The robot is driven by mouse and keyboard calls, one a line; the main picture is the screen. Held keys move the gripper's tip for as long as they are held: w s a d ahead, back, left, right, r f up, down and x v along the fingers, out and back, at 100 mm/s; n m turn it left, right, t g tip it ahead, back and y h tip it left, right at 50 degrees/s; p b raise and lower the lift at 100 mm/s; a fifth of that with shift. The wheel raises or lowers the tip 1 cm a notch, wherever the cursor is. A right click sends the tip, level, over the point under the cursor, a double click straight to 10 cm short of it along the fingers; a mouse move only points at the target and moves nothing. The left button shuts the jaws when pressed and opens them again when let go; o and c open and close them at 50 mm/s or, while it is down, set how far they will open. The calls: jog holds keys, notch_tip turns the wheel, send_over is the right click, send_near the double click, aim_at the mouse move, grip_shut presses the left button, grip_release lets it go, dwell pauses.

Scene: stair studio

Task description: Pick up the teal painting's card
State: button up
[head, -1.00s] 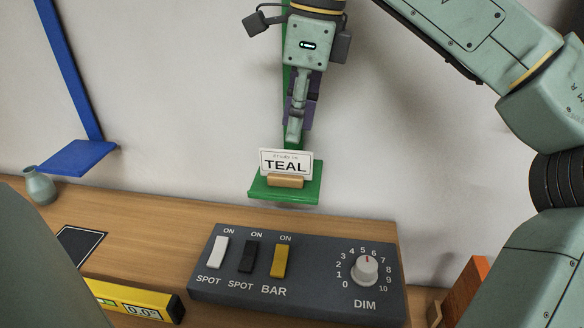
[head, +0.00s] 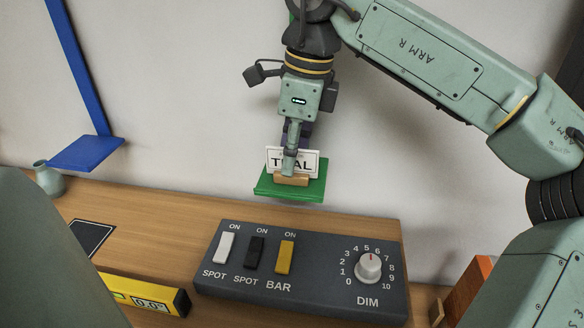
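The teal painting's card (head: 306,163) is a white plate lettered "TEAL", partly covered by my gripper. It stands upright in a small wooden holder (head: 291,180) on a green shelf (head: 312,191) against the wall. My gripper (head: 289,168) points down at the card, its finger in front of the middle letters. From this side only one finger shows clearly, so I cannot tell whether it is open or shut, or whether it touches the card.
A dark control panel (head: 325,266) with switches and a DIM knob (head: 368,267) lies below on the wooden counter (head: 160,213). A blue shelf (head: 86,153) and a small vase (head: 48,178) are at left. A yellow level (head: 143,296) lies at lower left.

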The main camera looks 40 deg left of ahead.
jog(key=shift+f, duration=0.25)
dwell(0.4)
grip_shut()
dwell(0.4)
